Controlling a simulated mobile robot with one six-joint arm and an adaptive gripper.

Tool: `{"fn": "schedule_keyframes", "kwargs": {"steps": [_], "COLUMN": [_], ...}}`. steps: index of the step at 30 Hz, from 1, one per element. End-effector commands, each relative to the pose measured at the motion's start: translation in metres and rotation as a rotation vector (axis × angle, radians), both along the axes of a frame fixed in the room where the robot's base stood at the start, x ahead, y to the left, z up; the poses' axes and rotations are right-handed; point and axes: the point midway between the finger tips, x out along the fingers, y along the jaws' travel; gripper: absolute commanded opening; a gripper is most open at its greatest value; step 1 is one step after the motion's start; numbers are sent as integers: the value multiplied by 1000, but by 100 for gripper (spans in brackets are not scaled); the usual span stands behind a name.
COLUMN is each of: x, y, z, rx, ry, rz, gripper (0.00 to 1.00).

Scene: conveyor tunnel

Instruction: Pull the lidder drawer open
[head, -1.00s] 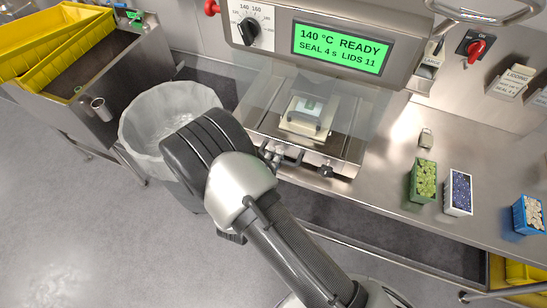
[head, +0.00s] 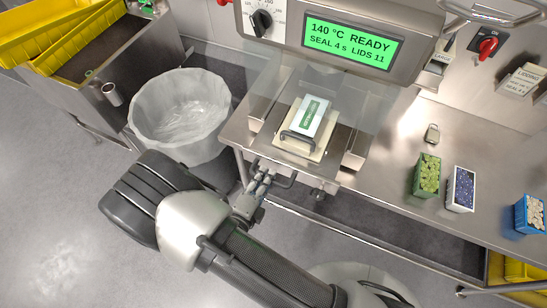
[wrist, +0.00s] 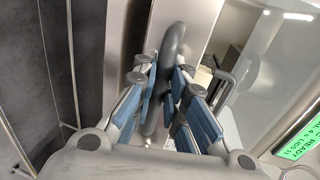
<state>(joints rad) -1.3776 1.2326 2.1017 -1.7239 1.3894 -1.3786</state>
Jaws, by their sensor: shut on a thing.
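The lidder (head: 352,42) has a green screen reading 140 °C READY. Its drawer (head: 300,165) is out toward me, below the clear guard. In it a cream plate (head: 322,148) with a dark bail handle carries a white pack with a green label (head: 309,115). My gripper (head: 264,184) is at the drawer's front, shut on the dark bar handle (head: 285,182). In the wrist view the handle (wrist: 174,42) runs between the blue finger pads of my gripper (wrist: 163,88). The fingers hide part of the handle.
A lined waste bin (head: 180,115) stands left of the drawer. Yellow trays (head: 75,35) lie on the left bench. On the right counter (head: 395,160) are a green punnet (head: 427,175), a dark-blue punnet (head: 461,190) and a blue box (head: 530,214). The floor in front is clear.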

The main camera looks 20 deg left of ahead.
Motion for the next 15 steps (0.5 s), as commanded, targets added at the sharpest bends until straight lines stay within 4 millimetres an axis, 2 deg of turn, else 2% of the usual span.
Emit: {"fn": "schedule_keyframes", "kwargs": {"steps": [1,6,15], "x": [-13,-46,-77], "y": [3,4,6], "z": [1,1,0], "rx": [-1,-2,0], "ry": [1,0,0], "rz": [7,6,0], "gripper": [0,0,0]}}
